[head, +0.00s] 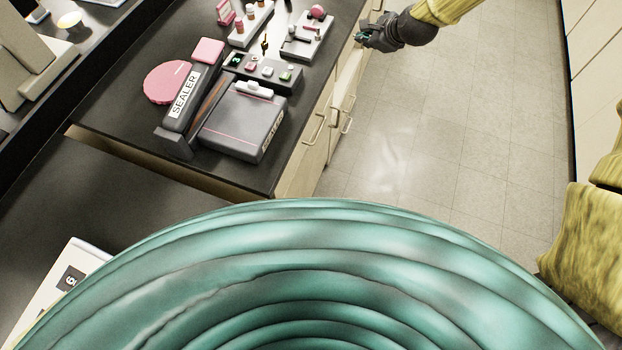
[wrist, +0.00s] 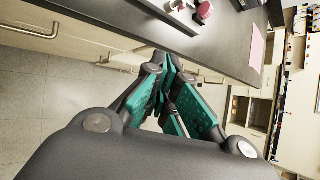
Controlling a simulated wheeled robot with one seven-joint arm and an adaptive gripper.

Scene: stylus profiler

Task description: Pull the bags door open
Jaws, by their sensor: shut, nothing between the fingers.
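My gripper (head: 364,38) is at the far end of the counter's front edge in the head view, beside the cabinet fronts. In the wrist view its teal-padded fingers (wrist: 166,66) come together with nothing visible between them. Pale cabinet fronts (head: 299,170) with bar handles (head: 316,131) run below the counter. In the wrist view one handle (wrist: 35,27) is at upper left, and another (wrist: 118,67) is just left of the fingers. No bags label is readable, so I cannot tell which front is the bags door.
The dark counter (head: 135,118) carries a sealer (head: 240,118), a pink disc (head: 168,82) and small trays. Grey tiled floor (head: 425,140) is clear beside the cabinets. Shelving (wrist: 255,110) stands at right in the wrist view.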

